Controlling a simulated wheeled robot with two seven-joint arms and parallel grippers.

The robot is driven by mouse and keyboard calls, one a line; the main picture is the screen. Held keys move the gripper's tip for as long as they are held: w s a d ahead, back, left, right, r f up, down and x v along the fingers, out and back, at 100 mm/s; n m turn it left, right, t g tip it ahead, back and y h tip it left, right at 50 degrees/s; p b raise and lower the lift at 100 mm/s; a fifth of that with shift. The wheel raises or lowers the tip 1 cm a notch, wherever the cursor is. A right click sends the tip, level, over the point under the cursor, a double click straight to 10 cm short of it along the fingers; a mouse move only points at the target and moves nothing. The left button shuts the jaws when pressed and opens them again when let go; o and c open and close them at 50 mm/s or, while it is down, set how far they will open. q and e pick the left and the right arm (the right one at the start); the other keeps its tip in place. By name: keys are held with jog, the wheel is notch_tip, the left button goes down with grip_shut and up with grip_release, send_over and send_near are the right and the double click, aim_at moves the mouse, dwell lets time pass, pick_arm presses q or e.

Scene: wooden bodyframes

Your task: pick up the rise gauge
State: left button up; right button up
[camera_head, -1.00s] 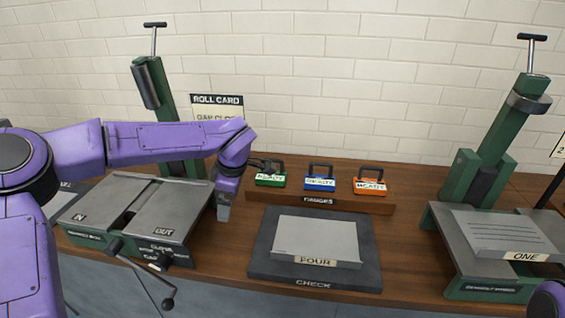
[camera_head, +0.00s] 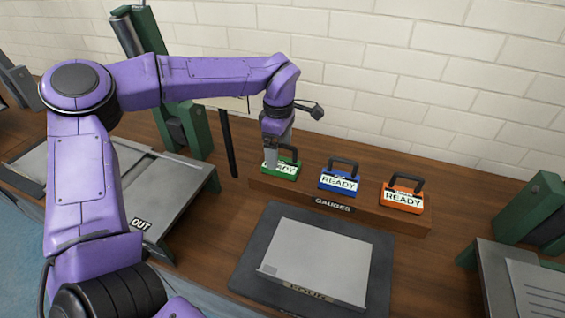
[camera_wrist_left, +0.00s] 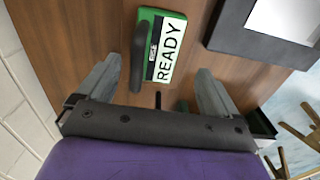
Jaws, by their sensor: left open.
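Three handled gauges stand in a row on a wooden block: a green one (camera_head: 289,170), a blue one (camera_head: 340,182) and an orange one (camera_head: 403,198). My right gripper is not in view.
A dark check plate (camera_head: 248,270) with a grey slab (camera_head: 320,262) on it lies in front of the block, labelled GAUGES. A grey machine marked OUT (camera_head: 170,195) stands left. Another green and grey machine (camera_head: 500,275) stands right. A brick wall is behind.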

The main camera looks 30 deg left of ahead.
aim_at(282, 163)
pick_arm(q)
jog(key=f, duration=0.5)
jog(key=shift+w+d+f+p, duration=0.1)
jog(key=shift+w+f+p, duration=0.15)
jog(key=shift+w+p, duration=0.1)
jog(key=c, duration=1.3)
